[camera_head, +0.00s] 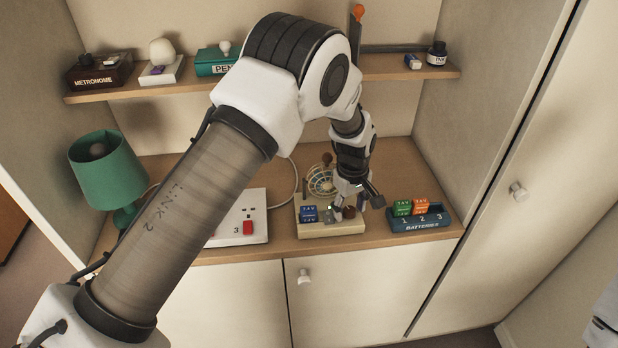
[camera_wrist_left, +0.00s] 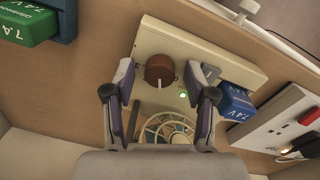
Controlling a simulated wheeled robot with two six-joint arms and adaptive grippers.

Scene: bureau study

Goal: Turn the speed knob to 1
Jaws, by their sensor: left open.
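The brown-red speed knob (camera_wrist_left: 160,69) sits on the cream base (camera_wrist_left: 153,38) of a small fan, with a pale pointer line on it. My left gripper (camera_wrist_left: 160,80) is open, with one finger on each side of the knob and gaps between. In the head view my left gripper (camera_head: 351,200) is over the right part of the fan base (camera_head: 318,231) and partly hides the knob (camera_head: 349,212). The fan's wire cage (camera_head: 319,180) stands behind. A green light (camera_wrist_left: 183,96) glows beside the knob. My right gripper is not in view.
A blue battery (camera_head: 308,214) sits on the base's left side. A dark blue battery tray (camera_head: 420,223) with green and orange batteries stands close on the right. A white switch box (camera_head: 258,207) and green lamp (camera_head: 106,172) are left. A shelf (camera_head: 400,72) runs above.

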